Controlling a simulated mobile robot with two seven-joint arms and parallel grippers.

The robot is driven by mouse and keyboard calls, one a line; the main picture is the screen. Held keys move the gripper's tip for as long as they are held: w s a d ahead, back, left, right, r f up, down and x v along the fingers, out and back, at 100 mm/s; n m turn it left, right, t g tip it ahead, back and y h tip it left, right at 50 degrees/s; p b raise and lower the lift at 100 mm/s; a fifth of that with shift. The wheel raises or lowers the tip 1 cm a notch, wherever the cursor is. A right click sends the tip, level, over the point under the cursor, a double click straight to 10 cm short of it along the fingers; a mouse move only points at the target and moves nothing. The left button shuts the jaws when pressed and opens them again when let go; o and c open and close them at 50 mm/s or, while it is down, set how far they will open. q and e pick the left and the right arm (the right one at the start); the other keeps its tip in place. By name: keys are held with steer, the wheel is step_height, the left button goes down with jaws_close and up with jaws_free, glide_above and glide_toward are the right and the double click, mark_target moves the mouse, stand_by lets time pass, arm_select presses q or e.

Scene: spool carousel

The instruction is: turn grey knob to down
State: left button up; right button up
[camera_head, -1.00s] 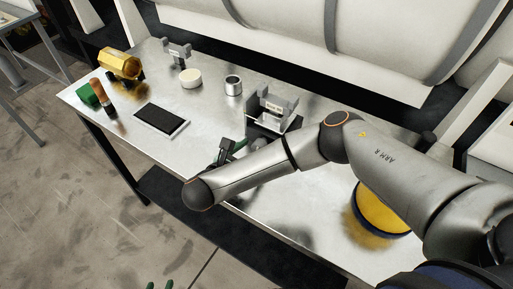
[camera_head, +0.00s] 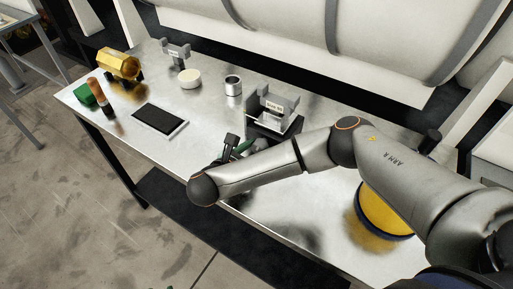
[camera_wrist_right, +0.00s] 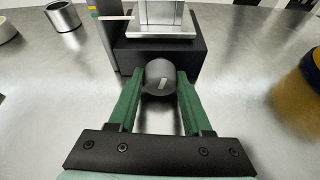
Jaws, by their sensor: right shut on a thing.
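The grey knob (camera_wrist_right: 160,78) is round, with a short pale mark low on its face that leans slightly to the right. It sits on the front of a dark block (camera_wrist_right: 190,58) in the right wrist view. My right gripper (camera_wrist_right: 158,86) has its green fingers on either side of the knob and is shut on it. In the head view my right gripper (camera_head: 241,149) is mostly hidden behind my own forearm, and the knob cannot be made out there. The dark block (camera_head: 257,131) carries a grey bracket (camera_head: 276,106). My left gripper is out of view.
A metal table (camera_head: 205,122) holds a dark panel (camera_head: 160,118), a metal ring (camera_head: 233,85), a cream disc (camera_head: 189,78), a gold part (camera_head: 119,64) and a green block (camera_head: 87,94). A yellow round thing (camera_head: 384,212) lies right of my forearm. Large white drums stand behind.

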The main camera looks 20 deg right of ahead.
jaws_close()
steer(key=shift+r+n+g+p, duration=0.1)
steer(key=shift+n+g+p, duration=0.25)
steer(key=shift+n, duration=0.15)
steer(key=shift+w+a+n+h, duration=0.1)
steer(key=shift+n+h, duration=0.2)
steer(key=shift+n, duration=0.1)
steer(key=shift+n+g+h, duration=0.5)
steer(key=shift+n+g, duration=0.15)
steer(key=shift+n, duration=0.45)
steer(key=o, duration=0.8)
jaws_free()
steer(key=shift+c, duration=0.2)
